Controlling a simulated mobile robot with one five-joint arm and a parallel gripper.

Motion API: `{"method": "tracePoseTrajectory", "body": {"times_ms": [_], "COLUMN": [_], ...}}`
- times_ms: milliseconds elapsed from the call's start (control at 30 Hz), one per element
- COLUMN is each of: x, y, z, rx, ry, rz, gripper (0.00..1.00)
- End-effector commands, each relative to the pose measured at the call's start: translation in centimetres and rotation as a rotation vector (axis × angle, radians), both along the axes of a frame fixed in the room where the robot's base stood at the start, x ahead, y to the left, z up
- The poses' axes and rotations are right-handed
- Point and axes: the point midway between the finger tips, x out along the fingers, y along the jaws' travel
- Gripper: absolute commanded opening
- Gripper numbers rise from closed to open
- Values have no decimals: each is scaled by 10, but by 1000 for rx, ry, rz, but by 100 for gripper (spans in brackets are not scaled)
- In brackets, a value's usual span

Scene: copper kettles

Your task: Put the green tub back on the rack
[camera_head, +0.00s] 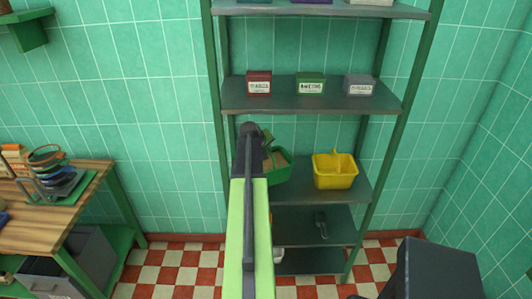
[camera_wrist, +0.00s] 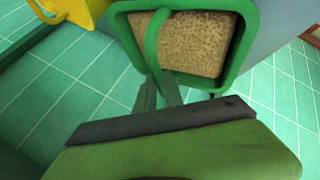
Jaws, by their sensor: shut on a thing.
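The green tub (camera_head: 281,175) has a tan, speckled block inside and a green hoop handle. My gripper (camera_head: 266,140) is shut on the green tub by its handle. In the wrist view the tub's green rim (camera_wrist: 240,50) fills the top middle, and my closed fingers (camera_wrist: 158,92) meet the handle. The rack (camera_head: 312,95) is dark green with several shelves. The tub shows at the left part of the middle shelf, beside the yellow tub (camera_head: 335,178). I cannot tell whether its base touches the shelf; my arm hides part of it.
Three small labelled boxes, red (camera_head: 259,83), green (camera_head: 311,84) and grey (camera_head: 359,85), stand on the shelf above. A dark scoop (camera_head: 321,224) is on a lower shelf. A wooden table (camera_head: 45,228) with stacked items stands at left. Checkered floor lies between table and rack.

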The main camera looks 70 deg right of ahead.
Motion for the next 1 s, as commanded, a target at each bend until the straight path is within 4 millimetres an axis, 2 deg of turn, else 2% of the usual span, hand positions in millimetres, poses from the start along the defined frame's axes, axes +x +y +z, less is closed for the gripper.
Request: {"method": "tracePoseTrajectory", "body": {"times_ms": [267, 600, 967, 1000], "x": [-1, -10, -12, -12], "y": [-13, -15, -16, -16], "z": [0, -37, -37, -37], "rx": [-2, -2, -2, 0], "ry": [0, 1, 1, 0], "rz": [-3, -14, -16, -17], "gripper": [0, 0, 0, 16]}}
